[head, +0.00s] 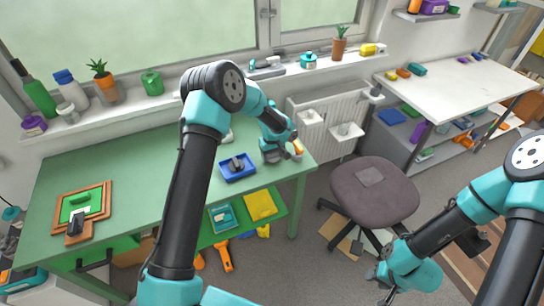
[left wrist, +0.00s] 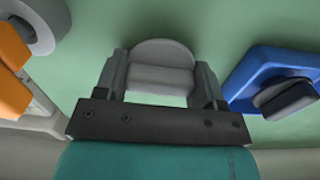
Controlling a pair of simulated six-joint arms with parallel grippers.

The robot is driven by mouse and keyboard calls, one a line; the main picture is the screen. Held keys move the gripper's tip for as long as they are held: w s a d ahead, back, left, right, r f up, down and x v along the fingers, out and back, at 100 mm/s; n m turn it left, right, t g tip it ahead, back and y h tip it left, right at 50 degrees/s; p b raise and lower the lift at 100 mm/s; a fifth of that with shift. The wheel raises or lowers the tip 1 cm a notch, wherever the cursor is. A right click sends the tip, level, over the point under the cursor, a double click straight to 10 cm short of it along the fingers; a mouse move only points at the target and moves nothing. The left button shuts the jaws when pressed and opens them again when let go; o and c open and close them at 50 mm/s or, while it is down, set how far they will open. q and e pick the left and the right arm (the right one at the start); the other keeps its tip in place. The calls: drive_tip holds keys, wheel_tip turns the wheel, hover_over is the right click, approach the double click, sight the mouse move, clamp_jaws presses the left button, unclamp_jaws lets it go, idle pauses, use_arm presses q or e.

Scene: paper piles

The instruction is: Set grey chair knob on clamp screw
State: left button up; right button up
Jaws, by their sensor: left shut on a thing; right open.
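My left gripper (head: 272,157) is low over the right end of the green table (head: 135,165). In the left wrist view its two fingers (left wrist: 160,82) are on either side of a rounded grey piece (left wrist: 160,55), apparently the grey chair knob, and are shut on it. In the head view the gripper hides the knob. An orange and grey object (head: 298,147) stands beside the gripper at the table's right edge; I cannot tell whether it carries the clamp screw. My right gripper (head: 382,276) is open, low over the floor, away from the table.
A blue tray (head: 225,174) with a dark grey part (head: 237,162) lies just left of my left gripper. A wooden-framed green tray (head: 105,193) is at the table's left. A brown chair (head: 375,195) stands right of the table. The middle of the table is mostly clear.

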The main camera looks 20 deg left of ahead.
use_arm(q)
drive_tip(key=shift+r, duration=0.15)
drive_tip(key=shift+r, duration=0.55)
wheel_tip(320, 180, up, 2)
drive_tip(key=shift+r, duration=0.1)
drive_tip(key=s+d, duration=0.2)
drive_tip(key=s, duration=0.5)
drive_tip(key=s+d+r, duration=0.1)
drive_tip(key=s+d, duration=0.2)
drive_tip(key=s, duration=0.5)
drive_tip(key=shift+d+r, duration=0.2)
